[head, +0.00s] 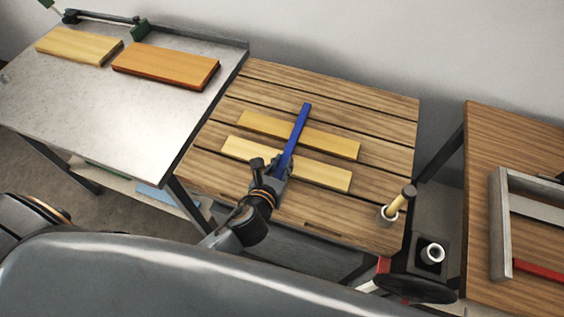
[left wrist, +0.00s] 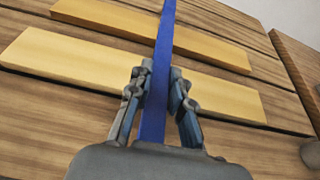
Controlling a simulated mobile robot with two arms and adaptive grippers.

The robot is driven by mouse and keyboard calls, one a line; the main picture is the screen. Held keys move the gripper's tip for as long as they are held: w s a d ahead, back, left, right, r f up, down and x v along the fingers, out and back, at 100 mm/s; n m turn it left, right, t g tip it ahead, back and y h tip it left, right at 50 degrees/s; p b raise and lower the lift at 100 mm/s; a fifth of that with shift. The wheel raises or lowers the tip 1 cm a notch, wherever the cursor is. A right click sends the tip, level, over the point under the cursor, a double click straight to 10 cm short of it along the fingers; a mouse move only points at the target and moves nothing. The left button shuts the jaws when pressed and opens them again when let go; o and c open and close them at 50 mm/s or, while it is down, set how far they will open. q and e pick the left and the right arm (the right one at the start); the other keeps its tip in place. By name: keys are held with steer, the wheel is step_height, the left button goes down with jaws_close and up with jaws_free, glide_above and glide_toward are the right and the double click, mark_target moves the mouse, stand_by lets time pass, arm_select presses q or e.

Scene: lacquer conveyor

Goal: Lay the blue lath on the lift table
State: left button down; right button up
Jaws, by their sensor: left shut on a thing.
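The blue lath (head: 298,132) is a long thin bar, and my left gripper (head: 275,168) is shut on its near end. In the left wrist view the lath (left wrist: 163,50) runs away from me between the two fingers of the gripper (left wrist: 156,95). The lath lies across two pale yellow boards on the slatted wooden table (head: 380,100), which seems to be the lift table. I cannot tell whether the lath touches the boards or is held just above them. My right gripper is not seen.
The far pale board (head: 330,143) and near pale board (head: 325,175) lie roughly parallel. A metal table (head: 110,110) with an orange board (head: 165,65) is left; a wooden table with a grey frame (head: 500,230) is right.

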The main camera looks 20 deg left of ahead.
arm_select(q)
steer(key=shift+f, duration=0.15)
steer(key=c, duration=1.2)
jaws_free()
steer(key=shift+r, duration=0.3)
steer(key=shift+s+r, duration=0.15)
steer(key=shift+s, duration=0.1)
steer(key=b+v, duration=0.1)
steer(key=v, duration=1)
steer(key=shift+s+r, duration=0.2)
